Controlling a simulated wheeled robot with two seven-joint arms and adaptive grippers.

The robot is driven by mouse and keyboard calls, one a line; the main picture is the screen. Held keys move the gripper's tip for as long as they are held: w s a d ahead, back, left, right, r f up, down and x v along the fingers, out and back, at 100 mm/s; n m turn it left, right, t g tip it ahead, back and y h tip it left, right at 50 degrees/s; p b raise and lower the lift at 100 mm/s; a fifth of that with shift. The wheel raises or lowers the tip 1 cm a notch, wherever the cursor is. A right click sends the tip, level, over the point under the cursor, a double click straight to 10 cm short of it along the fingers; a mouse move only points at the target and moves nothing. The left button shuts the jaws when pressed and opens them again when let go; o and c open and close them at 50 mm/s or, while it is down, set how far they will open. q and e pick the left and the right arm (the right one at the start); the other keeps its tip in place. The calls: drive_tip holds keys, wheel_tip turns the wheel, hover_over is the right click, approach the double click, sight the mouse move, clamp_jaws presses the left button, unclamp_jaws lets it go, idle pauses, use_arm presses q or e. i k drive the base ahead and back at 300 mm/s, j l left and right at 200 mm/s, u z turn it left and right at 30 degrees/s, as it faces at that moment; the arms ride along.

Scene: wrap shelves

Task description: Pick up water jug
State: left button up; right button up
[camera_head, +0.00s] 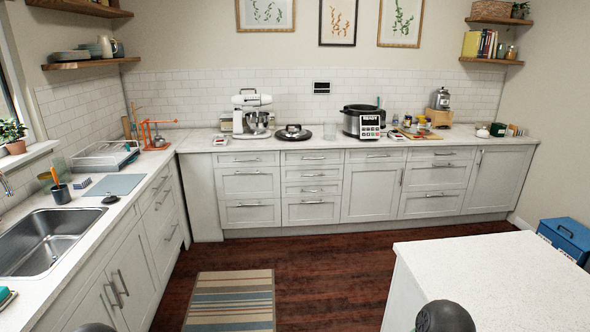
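I cannot surely pick out a water jug in this view. A pale, jug-like vessel (105,46) stands on the lower left wall shelf, with a darker mug or jug (118,48) beside it; both are too small to identify. A small clear container (330,131) stands on the back counter, left of the multicooker. Neither gripper is in view. Only dark rounded parts, which seem to be of my arms, show at the bottom edge.
The back counter (465,143) holds a white stand mixer (247,112), a lid (293,133) and a multicooker (361,121). A sink (42,240) is at left. A bare white island (500,275) is at front right. The dark wood floor (330,262) with a striped rug (230,300) is open between.

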sight(329, 125)
drive_tip(key=i, duration=2)
drive_tip(key=i+z, duration=0.15)
drive_tip(key=i, duration=0.35)
drive_tip(key=i+z, duration=0.15)
drive_tip(key=i, duration=0.35)
drive_tip(key=i+j+z, duration=0.15)
drive_tip(key=i, duration=0.35)
drive_tip(key=i+j+z, duration=0.15)
drive_tip(key=i, duration=0.35)
drive_tip(key=i+l+z, duration=0.2)
drive_tip(key=i, duration=0.45)
drive_tip(key=i+l+z, duration=0.2)
drive_tip(key=i, duration=0.45)
